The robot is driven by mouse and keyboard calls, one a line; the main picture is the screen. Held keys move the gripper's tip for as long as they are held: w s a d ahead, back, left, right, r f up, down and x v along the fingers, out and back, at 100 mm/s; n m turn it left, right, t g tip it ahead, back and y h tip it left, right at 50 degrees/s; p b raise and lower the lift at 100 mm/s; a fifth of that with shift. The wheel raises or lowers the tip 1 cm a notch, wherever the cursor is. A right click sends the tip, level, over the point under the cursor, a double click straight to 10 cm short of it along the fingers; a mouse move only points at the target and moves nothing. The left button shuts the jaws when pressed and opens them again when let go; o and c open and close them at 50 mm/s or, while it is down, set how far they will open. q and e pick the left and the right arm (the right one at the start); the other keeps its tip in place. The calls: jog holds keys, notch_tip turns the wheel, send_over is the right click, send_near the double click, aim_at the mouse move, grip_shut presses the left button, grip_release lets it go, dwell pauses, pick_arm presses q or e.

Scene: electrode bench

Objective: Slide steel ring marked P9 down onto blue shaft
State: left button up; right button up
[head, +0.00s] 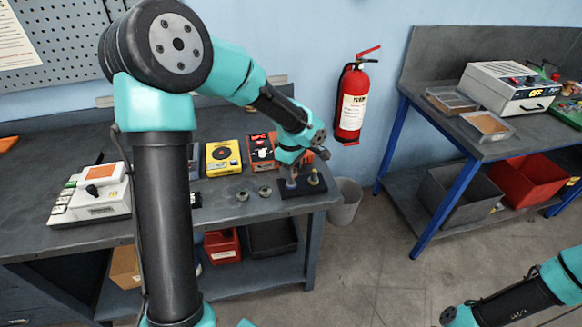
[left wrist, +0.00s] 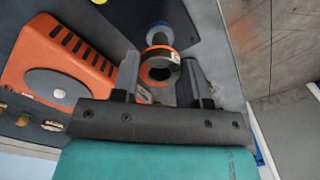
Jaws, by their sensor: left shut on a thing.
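My left gripper (head: 297,172) is over the dark base plate (head: 291,194) at the bench's right end. In the left wrist view its fingers (left wrist: 158,82) are shut on a steel ring (left wrist: 162,76) with a pale label; I cannot read the mark. The blue shaft (head: 290,184) stands on the plate just below the gripper. Its blue part (left wrist: 159,33) shows just beyond the held ring in the left wrist view. I cannot tell whether the ring is around the shaft or apart from it. A yellowish shaft (head: 313,178) stands to its right.
Two small metal rings (head: 243,195) (head: 265,191) lie on the bench left of the plate. A yellow device (head: 222,158) and an orange device (head: 261,152) stand behind. The orange casing (left wrist: 60,60) is close beside my left fingers. The bench's right edge is near.

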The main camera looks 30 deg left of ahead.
pick_arm(q)
jog(key=shift+f, duration=0.85)
jog(key=o, duration=1.1)
jog(key=shift+o, duration=0.6)
jog(key=o, duration=0.3)
jog(key=shift+r, duration=0.15)
jog(key=shift+r, duration=3.4)
